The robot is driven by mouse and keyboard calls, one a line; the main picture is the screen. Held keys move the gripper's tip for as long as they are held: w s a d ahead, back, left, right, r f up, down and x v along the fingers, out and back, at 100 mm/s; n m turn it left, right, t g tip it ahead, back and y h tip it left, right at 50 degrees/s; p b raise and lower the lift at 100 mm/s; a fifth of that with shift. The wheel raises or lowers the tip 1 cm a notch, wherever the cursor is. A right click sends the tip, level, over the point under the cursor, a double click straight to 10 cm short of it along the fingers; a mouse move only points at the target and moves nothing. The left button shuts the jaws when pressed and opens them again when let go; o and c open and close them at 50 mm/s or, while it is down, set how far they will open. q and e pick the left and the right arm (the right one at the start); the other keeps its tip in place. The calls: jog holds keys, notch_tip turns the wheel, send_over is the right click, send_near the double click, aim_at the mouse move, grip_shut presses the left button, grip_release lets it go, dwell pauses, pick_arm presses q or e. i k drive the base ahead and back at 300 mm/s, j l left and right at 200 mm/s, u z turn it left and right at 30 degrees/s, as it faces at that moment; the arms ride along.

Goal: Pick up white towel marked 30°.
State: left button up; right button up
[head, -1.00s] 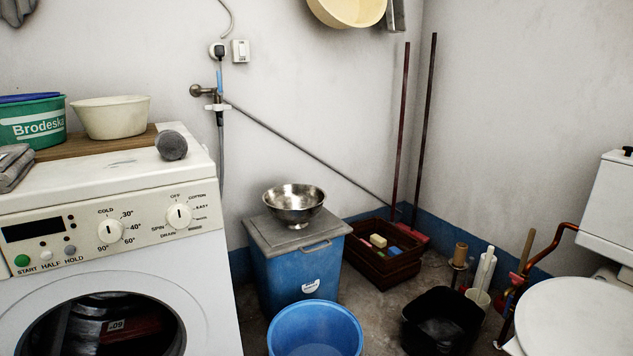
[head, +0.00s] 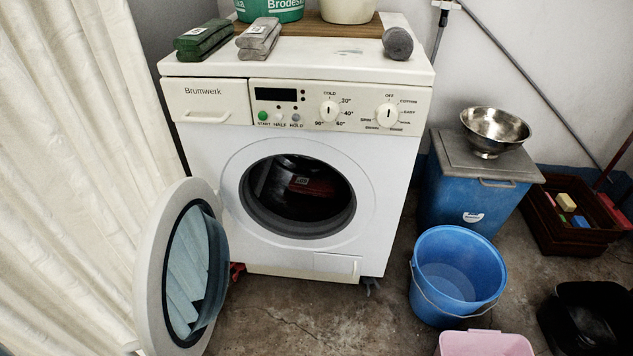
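I see no white towel marked 30° in this view. A green folded cloth (head: 204,38) and a grey folded cloth (head: 259,38) lie side by side on top of the white washing machine (head: 335,185). The machine's round door (head: 178,275) stands open to the left. Inside the dark drum (head: 297,196) there is something dark red with a small pale label, too dim to read. Neither of my grippers is in view.
A blue bucket (head: 458,275) stands on the floor right of the machine, with a pink basin (head: 487,344) in front. A blue bin (head: 475,185) holds up a metal bowl (head: 495,130). A pale curtain (head: 75,170) hangs at left. The floor before the machine is clear.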

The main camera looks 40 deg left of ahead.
aim_at(255, 44)
jog(key=u, duration=1.5)
